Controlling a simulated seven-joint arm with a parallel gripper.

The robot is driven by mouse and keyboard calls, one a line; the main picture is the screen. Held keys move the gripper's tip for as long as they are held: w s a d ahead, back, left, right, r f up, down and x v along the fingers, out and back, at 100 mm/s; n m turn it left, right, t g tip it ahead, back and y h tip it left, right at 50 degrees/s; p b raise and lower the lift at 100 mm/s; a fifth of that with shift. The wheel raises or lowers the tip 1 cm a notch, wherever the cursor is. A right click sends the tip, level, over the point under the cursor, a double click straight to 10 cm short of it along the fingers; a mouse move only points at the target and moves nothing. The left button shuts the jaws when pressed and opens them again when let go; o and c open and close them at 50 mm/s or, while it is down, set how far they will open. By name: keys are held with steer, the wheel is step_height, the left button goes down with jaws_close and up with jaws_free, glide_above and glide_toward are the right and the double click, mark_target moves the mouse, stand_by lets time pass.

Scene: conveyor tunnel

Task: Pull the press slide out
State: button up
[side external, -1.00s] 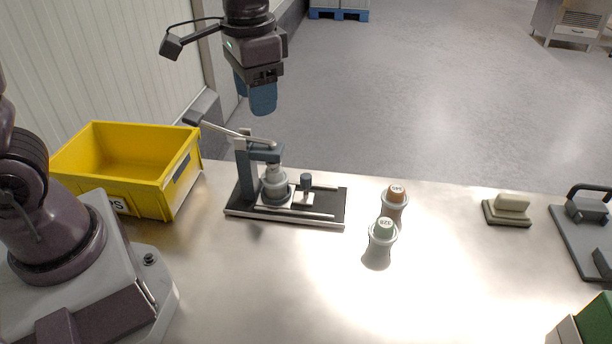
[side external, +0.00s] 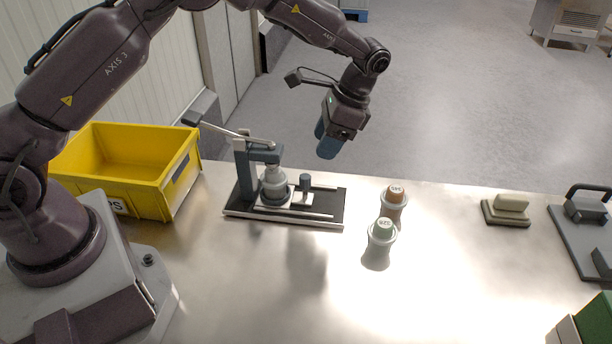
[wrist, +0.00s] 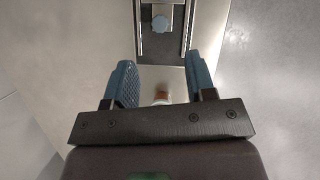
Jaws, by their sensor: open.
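The press (side external: 243,165) stands on a black base plate between the yellow bin and two small jars, with its lever angled up to the left. A grey jar-like part (side external: 274,187) is under the press head. My gripper (side external: 328,146) is open and empty, in the air above and slightly right of the knob, touching nothing. Its two blue fingers (wrist: 161,78) are spread apart in the wrist view.
The yellow bin (side external: 120,165) is at left. A beige block on a stand (side external: 508,208) and a grey handled device (side external: 585,213) are at right. The front middle table is clear.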

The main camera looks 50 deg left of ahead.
mark_target(307, 176)
steer(key=x, duration=1)
jaws_close()
steer(key=shift+w+d, duration=3.25)
steer(key=shift+w, duration=0.05)
